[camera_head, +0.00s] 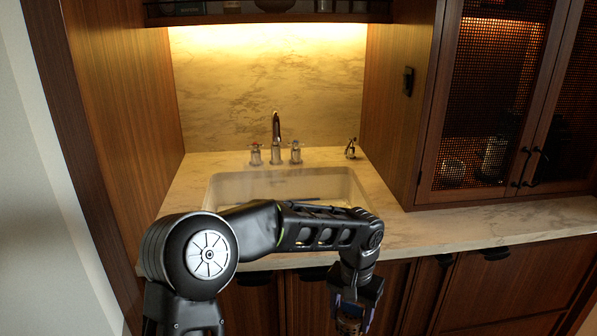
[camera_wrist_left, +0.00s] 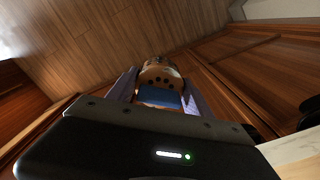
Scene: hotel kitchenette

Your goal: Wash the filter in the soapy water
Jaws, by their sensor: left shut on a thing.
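My left gripper (camera_head: 356,300) hangs low in front of the counter's front edge, outside the sink, pointing down. It is shut on a small brownish object with dark holes, which I take to be the filter (camera_head: 349,322). In the left wrist view the filter (camera_wrist_left: 160,74) sits between the two purple-grey fingers, with a blue patch below it. The white sink (camera_head: 290,187) is set in the counter behind my arm. My forearm hides its front part, and I cannot make out soapy water in it. My right gripper is not in view.
A faucet (camera_head: 276,140) with two handles stands behind the sink, and a small metal fitting (camera_head: 351,149) is to its right. The marble counter (camera_head: 480,222) is clear on the right. A wooden wall closes the left side. Cabinet doors with handles are below the counter.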

